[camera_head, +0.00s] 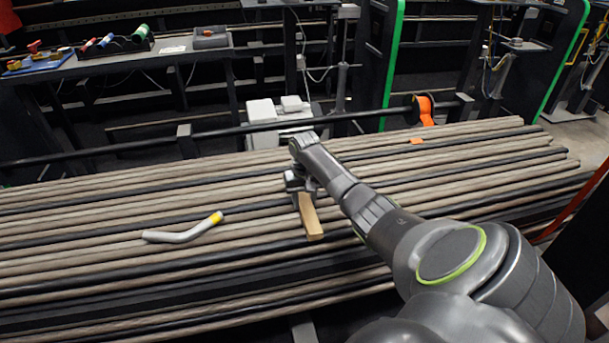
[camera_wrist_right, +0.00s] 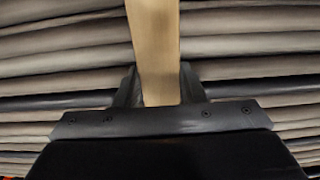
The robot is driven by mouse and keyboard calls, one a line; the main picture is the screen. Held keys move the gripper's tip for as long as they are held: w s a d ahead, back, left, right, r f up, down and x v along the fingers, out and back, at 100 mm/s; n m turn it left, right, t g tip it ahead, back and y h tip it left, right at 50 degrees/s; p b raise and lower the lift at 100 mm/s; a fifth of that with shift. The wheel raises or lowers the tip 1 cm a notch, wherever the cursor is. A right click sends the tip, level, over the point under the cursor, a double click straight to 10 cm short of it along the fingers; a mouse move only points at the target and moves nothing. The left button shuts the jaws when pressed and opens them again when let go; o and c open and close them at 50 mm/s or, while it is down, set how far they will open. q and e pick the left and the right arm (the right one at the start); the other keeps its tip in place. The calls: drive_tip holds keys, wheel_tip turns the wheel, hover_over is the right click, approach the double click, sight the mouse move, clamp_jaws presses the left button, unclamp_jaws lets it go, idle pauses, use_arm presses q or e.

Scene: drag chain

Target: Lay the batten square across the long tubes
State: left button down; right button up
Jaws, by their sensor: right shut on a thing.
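The batten (camera_head: 309,217) is a short pale wooden bar in the middle of the head view. My right gripper (camera_head: 300,185) is shut on it from above. In the right wrist view the batten (camera_wrist_right: 156,50) runs up and away between the jaws (camera_wrist_right: 160,92), crosswise to the tubes. The long tubes (camera_head: 100,215), brown and black, lie side by side across the bench. I cannot tell whether the batten touches them. The batten's far end is hidden by the gripper in the head view. My left gripper is not in view.
A bent grey pipe with a yellow end (camera_head: 185,232) lies on the tubes to the left. An orange piece (camera_head: 424,110) sits on the black bar behind. A side table (camera_head: 75,66) with tools stands at the back left. The tubes between the pipe and batten are clear.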

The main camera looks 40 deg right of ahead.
drive_tip(key=o, duration=1.1)
drive_tip(key=shift+o, duration=0.2)
drive_tip(key=shift+r, duration=0.1)
drive_tip(key=shift+r, duration=0.25)
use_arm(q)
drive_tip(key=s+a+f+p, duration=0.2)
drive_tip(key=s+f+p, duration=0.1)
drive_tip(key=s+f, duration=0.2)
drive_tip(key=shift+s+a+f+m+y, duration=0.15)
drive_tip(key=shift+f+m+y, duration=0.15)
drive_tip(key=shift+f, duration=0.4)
use_arm(e)
wheel_tip(320, 180, up, 17)
drive_tip(key=shift+f, duration=0.15)
